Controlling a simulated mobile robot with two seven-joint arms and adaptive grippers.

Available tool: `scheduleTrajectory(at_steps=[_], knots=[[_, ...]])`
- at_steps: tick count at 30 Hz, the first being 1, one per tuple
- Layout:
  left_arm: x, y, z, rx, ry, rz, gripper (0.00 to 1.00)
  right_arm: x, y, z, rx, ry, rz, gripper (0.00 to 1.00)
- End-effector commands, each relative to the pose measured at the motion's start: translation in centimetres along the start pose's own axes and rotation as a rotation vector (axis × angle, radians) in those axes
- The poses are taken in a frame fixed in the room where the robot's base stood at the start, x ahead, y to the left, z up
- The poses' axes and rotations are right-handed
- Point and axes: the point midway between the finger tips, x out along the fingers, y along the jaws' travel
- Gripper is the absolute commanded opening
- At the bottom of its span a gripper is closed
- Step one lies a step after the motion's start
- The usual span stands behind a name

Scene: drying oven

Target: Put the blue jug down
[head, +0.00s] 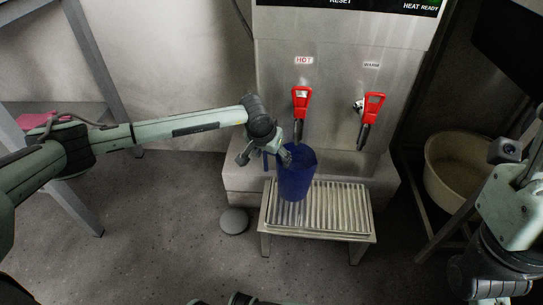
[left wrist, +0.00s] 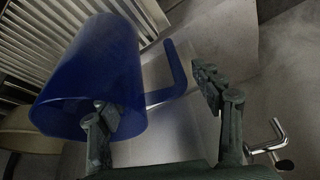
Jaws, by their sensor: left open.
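The blue jug (head: 297,182) stands upright, to all appearances, on the slatted metal stand (head: 335,228), near its left back part. In the left wrist view the jug (left wrist: 85,75) shows large, with its mouth toward the camera and its handle (left wrist: 178,72) reaching to the right. My left gripper (head: 272,154) is at the handle side of the jug. Its fingers (left wrist: 158,95) are apart, with the handle between them. One finger overlaps the jug's rim; I cannot tell whether it touches. My right arm (head: 510,215) shows at the right edge; its fingers cannot be made out.
The steel dispenser (head: 335,85) stands behind the jug, with two red-handled taps, the left (head: 301,101) labelled HOT. A pale round tub (head: 455,170) is at the right. A grey round object (head: 234,221) lies on the floor left of the stand. The stand's right part is clear.

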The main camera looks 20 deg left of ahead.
Motion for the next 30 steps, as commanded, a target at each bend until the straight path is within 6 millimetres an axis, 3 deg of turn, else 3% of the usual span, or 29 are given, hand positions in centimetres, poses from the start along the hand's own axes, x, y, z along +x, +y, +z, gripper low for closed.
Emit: scheduleTrajectory(at_steps=[7,12,18,30], knots=[[-4.2,-0.1,-0.2,0.001,0.003,-0.001,0.66,0.6,0.0,-0.5,0.005,-0.002,0.011,0.4],[-7.9,-0.1,-0.2,0.001,0.004,0.0,0.66,0.2,0.1,-0.7,0.011,-0.023,0.04,0.4],[-11.0,-0.1,-0.1,0.001,0.002,0.0,0.66,-0.2,0.3,-0.7,0.013,-0.042,0.071,0.4],[-12.0,0.0,0.0,-0.001,0.001,0.0,0.66,-0.7,0.3,-0.5,0.013,-0.055,0.08,0.4]])
